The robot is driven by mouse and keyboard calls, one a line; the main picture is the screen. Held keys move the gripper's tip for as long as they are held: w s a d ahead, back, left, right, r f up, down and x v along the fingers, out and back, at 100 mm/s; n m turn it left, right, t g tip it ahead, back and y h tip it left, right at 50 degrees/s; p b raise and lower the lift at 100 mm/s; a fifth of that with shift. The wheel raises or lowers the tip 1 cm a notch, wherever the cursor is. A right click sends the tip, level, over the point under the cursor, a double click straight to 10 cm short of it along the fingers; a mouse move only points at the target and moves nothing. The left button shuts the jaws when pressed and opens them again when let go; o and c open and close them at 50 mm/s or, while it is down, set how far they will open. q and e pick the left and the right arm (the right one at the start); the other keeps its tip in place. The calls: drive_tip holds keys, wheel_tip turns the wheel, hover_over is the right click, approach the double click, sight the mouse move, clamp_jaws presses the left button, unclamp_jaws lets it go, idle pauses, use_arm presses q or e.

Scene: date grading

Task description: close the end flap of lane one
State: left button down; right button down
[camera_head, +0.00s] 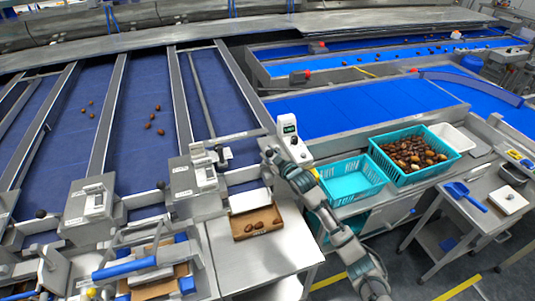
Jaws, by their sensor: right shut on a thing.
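My right arm comes in from the bottom, and its gripper (269,153) is at the lower right end of the nearest blue lane (222,100). The gripper is shut on what looks like the end flap (236,136), a thin grey bar across the lane end. The held part is small and mostly hidden by the fingers, so I cannot tell how far the flap is closed. My left gripper is not in view.
An open cardboard box (257,237) with a few dates stands below the lane end. A teal crate (351,196) is empty; another crate (454,138) holds many dates. A white device with a display (290,143) stands close to my gripper. Several dates lie on the left lanes.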

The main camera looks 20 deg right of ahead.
drive_tip(key=shift+s+f+t+b, duration=0.45)
drive_tip(key=shift+s+t+b, duration=0.05)
drive_tip(key=shift+b, duration=0.05)
drive_tip(key=shift+s+f+t+b, duration=0.15)
drive_tip(key=shift+s+t+b, duration=0.15)
drive_tip(key=shift+b, duration=0.05)
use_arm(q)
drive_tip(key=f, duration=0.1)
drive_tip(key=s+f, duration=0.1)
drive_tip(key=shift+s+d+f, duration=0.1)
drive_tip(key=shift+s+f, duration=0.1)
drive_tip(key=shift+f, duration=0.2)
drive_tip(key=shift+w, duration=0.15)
use_arm(e)
drive_tip(key=shift+f, duration=0.15)
drive_tip(key=c, duration=0.8)
unclamp_jaws()
drive_tip(key=shift+s, duration=0.1)
drive_tip(key=shift+d, duration=0.1)
